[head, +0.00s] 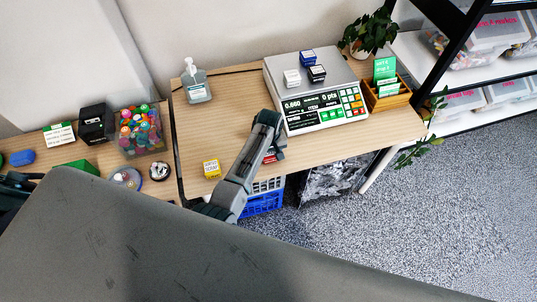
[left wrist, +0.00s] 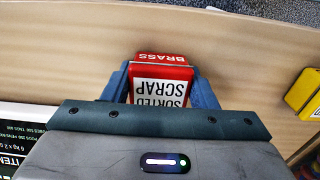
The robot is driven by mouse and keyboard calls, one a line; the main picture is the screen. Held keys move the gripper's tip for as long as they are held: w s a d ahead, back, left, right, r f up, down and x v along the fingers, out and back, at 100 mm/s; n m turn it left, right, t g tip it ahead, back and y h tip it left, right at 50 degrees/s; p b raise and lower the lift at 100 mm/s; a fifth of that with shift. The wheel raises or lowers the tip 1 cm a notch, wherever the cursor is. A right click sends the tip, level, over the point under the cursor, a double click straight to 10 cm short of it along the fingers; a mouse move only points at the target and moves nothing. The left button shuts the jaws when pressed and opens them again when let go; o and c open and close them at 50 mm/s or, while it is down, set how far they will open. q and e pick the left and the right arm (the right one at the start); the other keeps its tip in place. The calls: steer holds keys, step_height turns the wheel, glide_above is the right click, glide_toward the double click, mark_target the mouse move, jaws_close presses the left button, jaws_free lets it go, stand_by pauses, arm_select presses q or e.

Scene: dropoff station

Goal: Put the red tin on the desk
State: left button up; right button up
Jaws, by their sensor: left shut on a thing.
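The red tin (left wrist: 162,62) has a white label reading "SORTED SCRAP" and "BRASS" on its red top edge. My left gripper (left wrist: 162,88) is shut on it, one finger on each side. In the head view the left gripper (head: 274,154) is at the front edge of the desk (head: 220,130), below the scale. Only a sliver of the red tin (head: 269,159) shows there. The tin is over or against the pale wood; I cannot tell whether it touches it. My right gripper is not in view.
A scale (head: 318,112) with small boxes on it stands behind the gripper. A yellow tin (head: 212,169) is at the desk's front left, a pump bottle (head: 195,82) at the back left. A wooden box (head: 386,96) and a plant are at the right. Bare wood lies between bottle and scale.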

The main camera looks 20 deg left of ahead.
mark_target(270, 154)
arm_select(q)
steer(key=shift+r, duration=0.1)
steer(key=shift+d, duration=0.1)
steer(key=o, duration=0.9)
steer(key=shift+o, duration=1.4)
steer(key=shift+f, duration=0.2)
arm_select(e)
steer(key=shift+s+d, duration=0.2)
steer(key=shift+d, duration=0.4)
arm_select(q)
steer(key=shift+r, duration=0.2)
step_height(270, 154, up, 12)
steer(key=b, duration=0.2)
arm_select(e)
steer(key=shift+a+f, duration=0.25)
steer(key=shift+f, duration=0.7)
